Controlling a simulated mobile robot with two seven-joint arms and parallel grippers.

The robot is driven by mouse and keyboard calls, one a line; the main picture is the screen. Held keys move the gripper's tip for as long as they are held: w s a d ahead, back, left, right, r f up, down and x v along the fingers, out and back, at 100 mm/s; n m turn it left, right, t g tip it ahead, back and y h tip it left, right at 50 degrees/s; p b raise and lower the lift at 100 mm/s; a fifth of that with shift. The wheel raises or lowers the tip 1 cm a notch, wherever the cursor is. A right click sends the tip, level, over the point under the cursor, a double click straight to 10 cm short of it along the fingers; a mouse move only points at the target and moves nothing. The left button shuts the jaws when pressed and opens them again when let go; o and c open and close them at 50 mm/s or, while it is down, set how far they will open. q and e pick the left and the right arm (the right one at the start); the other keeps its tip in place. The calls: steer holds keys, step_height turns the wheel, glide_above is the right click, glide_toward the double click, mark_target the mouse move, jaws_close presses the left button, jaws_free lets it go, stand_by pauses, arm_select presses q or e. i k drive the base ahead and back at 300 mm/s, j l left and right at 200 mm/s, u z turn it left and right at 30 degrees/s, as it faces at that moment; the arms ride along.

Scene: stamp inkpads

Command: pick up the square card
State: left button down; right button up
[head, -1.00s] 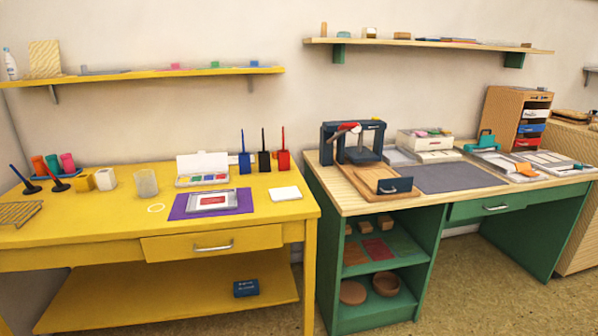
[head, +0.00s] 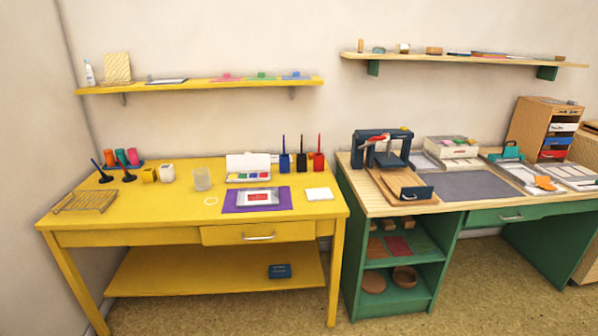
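A white square card (head: 319,194) lies flat near the right end of the yellow table (head: 150,213). It is to the right of a purple mat (head: 232,208) that bears a clear tray with a red pad (head: 258,197). The card is apart from the mat and nothing covers it. Neither of my grippers shows in the head view.
Inkpad set (head: 248,168) and blue, black and red upright holders (head: 301,162) stand behind the card. A glass (head: 202,179) and wire rack (head: 86,201) are farther left. A green desk (head: 352,230) with a press (head: 381,150) stands right. Floor in front is clear.

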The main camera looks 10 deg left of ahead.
mark_target(257, 197)
steer(key=i+l, duration=0.15)
steer(key=i, duration=0.25)
steer(key=i+l, duration=0.15)
steer(key=i, duration=0.3)
steer(key=i+l, duration=0.15)
steer(key=i, duration=0.25)
steer(key=i+l+u, duration=0.1)
steer(key=i, duration=0.35)
